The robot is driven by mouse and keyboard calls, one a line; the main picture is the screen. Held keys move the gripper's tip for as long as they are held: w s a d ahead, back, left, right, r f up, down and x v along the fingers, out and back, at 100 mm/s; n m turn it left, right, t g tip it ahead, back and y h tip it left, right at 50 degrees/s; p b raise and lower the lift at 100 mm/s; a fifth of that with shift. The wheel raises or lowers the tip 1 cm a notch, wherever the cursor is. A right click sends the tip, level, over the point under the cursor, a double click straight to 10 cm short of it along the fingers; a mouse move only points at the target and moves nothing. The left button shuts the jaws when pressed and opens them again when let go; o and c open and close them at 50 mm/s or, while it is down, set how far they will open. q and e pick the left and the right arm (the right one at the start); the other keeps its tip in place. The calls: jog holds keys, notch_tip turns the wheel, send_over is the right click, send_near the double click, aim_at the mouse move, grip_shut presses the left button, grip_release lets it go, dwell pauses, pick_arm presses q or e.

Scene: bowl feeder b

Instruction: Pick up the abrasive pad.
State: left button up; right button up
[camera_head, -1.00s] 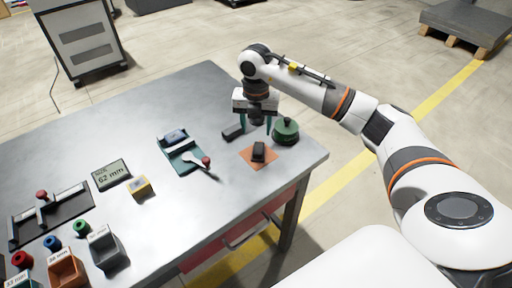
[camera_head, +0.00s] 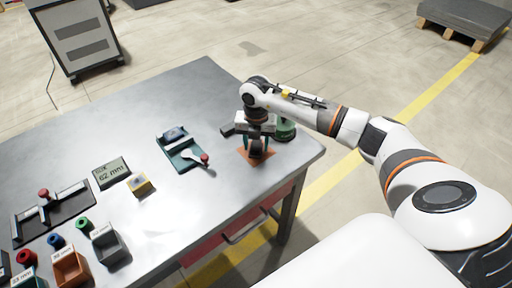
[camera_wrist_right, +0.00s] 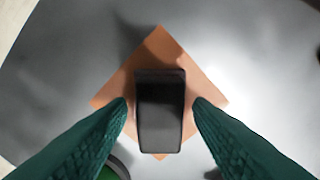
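A black block, which I take to be the abrasive pad (camera_wrist_right: 160,115), lies on a flat orange square (camera_wrist_right: 113,87) near the right end of the table. In the right wrist view its near end points toward me. My right gripper (camera_wrist_right: 161,106) is open, with one green finger on each side of the block. A gap shows between each fingertip and the block. In the head view the gripper (camera_head: 256,151) is low over the orange square (camera_head: 268,155) and mostly hides the block. My left gripper is not in view.
A green round object with a knob (camera_head: 287,131) stands close beside the right gripper. A small dark block (camera_head: 227,130) lies to its left. A teal fixture with a lever (camera_head: 181,150) is farther left. Bins, a display and a yellow cube are further left.

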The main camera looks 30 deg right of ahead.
aim_at(256, 144)
jog(key=c, duration=0.7)
jog(key=shift+r, duration=0.1)
notch_tip(256, 144, up, 10)
jog(key=shift+f+b, duration=0.1)
jog(key=shift+b, duration=0.6)
